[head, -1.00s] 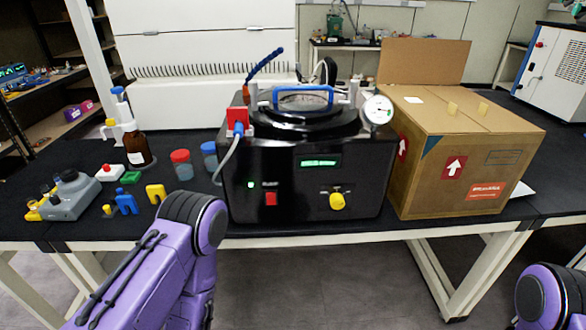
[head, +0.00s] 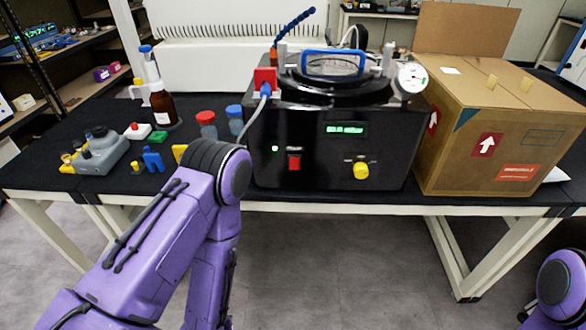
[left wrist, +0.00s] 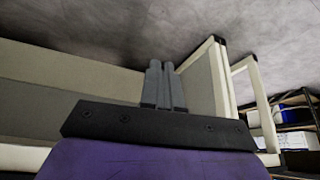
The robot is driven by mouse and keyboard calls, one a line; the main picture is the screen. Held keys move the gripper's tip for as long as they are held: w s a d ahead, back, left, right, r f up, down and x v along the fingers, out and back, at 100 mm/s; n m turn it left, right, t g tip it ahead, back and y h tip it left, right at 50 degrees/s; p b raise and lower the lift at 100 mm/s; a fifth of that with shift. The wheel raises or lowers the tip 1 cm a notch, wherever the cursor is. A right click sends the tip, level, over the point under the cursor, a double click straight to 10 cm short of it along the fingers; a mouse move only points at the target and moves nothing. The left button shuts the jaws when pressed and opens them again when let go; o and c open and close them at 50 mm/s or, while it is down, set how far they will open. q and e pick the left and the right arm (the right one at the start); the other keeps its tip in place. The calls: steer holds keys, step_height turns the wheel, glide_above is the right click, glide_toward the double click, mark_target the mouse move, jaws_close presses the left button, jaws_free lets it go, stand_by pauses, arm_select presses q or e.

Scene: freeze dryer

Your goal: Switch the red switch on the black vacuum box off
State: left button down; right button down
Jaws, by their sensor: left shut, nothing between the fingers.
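The black vacuum box (head: 330,160) stands on the black table. Its red switch (head: 294,162) is on the lower left of the front face, with a small green light (head: 275,148) beside it and a lit green display (head: 345,129) above right. A yellow knob (head: 361,171) is on the right of the face. My left arm is in front of and to the left of the box in the head view, its gripper out of that view. In the left wrist view my left gripper (left wrist: 164,84) is shut and empty, away from the switch. My right gripper is not in view.
A cardboard box (head: 500,135) stands close to the right of the vacuum box. Jars with red (head: 206,123) and blue (head: 235,119) lids, a brown bottle (head: 162,108) and a grey device (head: 101,150) stand to the left. The table's front edge (head: 330,206) runs below the box.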

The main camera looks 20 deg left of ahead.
mark_target(293, 161)
arm_select(q)
steer(key=w+d+r+n+t+b, duration=0.1)
steer(key=w+d+r+t+b, duration=0.15)
steer(key=w+d+r, duration=0.35)
steer(key=w+d+r+t+h+b, duration=0.1)
steer(key=w+r+t, duration=0.2)
steer(key=w, duration=0.4)
steer(key=w+d+r+n+t+b, duration=0.1)
steer(key=w+d+r+t+b, duration=0.15)
steer(key=w+d+r, duration=0.35)
step_height(293, 161, up, 13)
steer(key=n+t+y+b, duration=0.1)
steer(key=n+t+y, duration=0.3)
steer(key=n, duration=0.9)
steer(key=shift+a+f+t, duration=0.2)
steer(key=shift+a+t, duration=0.05)
steer(key=shift+t, duration=0.75)
steer(key=shift+w, duration=0.2)
steer(key=p+x, duration=0.1)
steer(key=x, duration=1.2)
steer(key=shift+w+a, duration=0.2)
steer(key=shift+w, duration=0.15)
steer(key=shift+r, duration=0.1)
